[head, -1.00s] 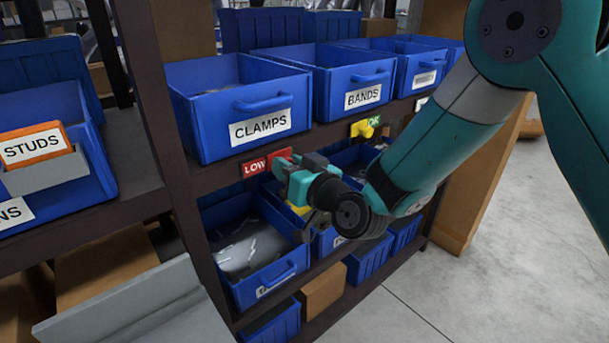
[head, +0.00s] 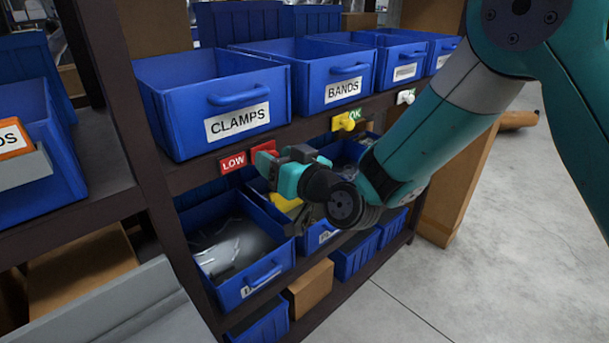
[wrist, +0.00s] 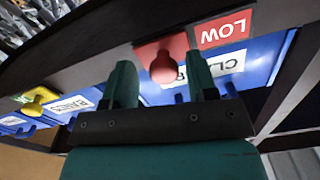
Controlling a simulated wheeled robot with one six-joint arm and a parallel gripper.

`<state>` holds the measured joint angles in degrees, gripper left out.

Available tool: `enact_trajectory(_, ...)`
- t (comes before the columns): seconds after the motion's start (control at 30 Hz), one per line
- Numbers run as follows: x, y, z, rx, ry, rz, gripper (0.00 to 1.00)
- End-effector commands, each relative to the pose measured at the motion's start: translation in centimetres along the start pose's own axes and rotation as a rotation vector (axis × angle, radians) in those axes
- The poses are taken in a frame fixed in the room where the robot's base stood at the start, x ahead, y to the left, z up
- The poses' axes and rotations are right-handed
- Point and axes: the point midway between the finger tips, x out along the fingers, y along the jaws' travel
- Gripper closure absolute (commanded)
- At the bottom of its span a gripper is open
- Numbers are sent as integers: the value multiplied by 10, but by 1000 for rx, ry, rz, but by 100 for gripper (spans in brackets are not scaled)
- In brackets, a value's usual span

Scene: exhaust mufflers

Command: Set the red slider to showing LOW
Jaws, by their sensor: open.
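The red slider (head: 262,147) is on the dark shelf edge below the CLAMPS bin, partly hidden by my gripper in the head view. My gripper (head: 277,163) is at the slider. In the wrist view its two teal fingers (wrist: 161,76) are apart, with the knob between them in the picture. I cannot tell whether they touch it.
A yellow slider (head: 343,122) showing OK and a white knob (head: 405,97) sit farther right on the same edge. Blue bins labelled CLAMPS (head: 190,130) and BANDS (head: 315,105) stand above. More blue bins (head: 270,270) are below. Open floor (head: 500,240) lies to the right.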

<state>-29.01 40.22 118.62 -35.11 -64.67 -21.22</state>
Motion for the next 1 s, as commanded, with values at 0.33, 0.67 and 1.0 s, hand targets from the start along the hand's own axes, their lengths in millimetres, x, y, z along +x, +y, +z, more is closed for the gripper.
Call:
enact_trajectory(0.33, -71, 4, 9, 0, 3, 5, 47)
enact_trajectory(0.67, -143, 1, 7, -6, 8, -4, 47)
enact_trajectory(1.0, -160, -1, 5, -9, 4, -14, 47)
